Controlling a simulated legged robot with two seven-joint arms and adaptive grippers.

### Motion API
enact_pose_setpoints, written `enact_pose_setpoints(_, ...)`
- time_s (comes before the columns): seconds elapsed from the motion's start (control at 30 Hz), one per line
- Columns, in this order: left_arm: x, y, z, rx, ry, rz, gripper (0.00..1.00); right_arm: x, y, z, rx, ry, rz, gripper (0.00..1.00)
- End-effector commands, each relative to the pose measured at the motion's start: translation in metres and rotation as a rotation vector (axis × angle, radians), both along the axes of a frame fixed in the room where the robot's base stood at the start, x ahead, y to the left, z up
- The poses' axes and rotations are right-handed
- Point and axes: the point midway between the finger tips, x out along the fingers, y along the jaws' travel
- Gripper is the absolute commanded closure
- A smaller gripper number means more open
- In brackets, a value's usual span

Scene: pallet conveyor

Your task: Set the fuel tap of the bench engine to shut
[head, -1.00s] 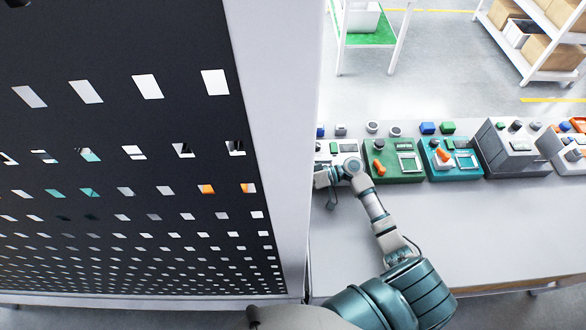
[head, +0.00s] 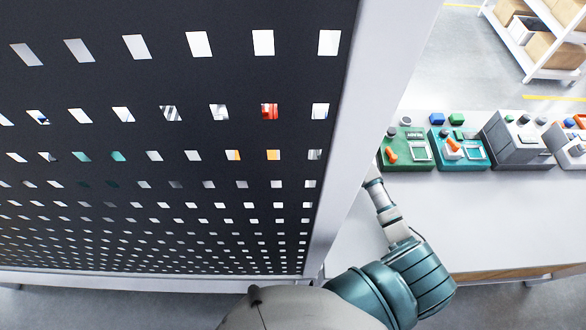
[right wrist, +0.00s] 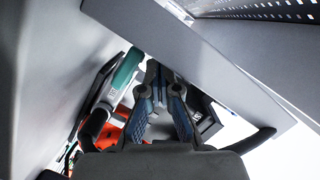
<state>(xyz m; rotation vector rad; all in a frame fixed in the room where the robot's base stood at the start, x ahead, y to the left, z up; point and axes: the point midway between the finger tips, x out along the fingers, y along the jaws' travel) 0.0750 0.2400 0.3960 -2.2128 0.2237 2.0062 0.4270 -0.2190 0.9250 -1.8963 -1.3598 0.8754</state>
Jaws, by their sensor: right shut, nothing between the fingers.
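In the right wrist view my right gripper (right wrist: 163,70) is shut, with nothing seen in it. Left of and around its fingers are a teal-green bar with a label (right wrist: 127,72) and an orange-red body (right wrist: 113,135) with black parts. These may belong to the bench engine, but I cannot tell, and I cannot make out a fuel tap. In the head view the right gripper is hidden behind the perforated panel. Small patches of red (head: 270,112) and teal (head: 118,156) show through its holes. My left gripper is in neither view.
A black perforated panel (head: 290,82) with a grey frame (head: 385,75) fills the head view's left side. On the bench (head: 470,215) stand a green box (head: 420,163), a teal box (head: 475,160) and a grey box (head: 512,150). The bench front is clear there.

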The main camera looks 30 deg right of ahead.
Motion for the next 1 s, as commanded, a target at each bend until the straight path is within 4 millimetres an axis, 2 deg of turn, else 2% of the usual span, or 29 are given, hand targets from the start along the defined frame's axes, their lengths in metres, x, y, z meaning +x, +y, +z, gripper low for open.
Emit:
enact_pose_setpoints(0.4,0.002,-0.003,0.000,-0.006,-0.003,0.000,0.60,-0.020,-0.076,0.014,-0.009,0.001,0.000,1.00)
enact_pose_setpoints(0.6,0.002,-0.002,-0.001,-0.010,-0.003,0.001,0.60,-0.025,-0.091,0.019,-0.011,0.001,0.002,1.00)
enact_pose_setpoints(1.0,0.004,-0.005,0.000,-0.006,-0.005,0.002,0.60,-0.027,-0.098,0.018,-0.005,0.001,0.002,1.00)
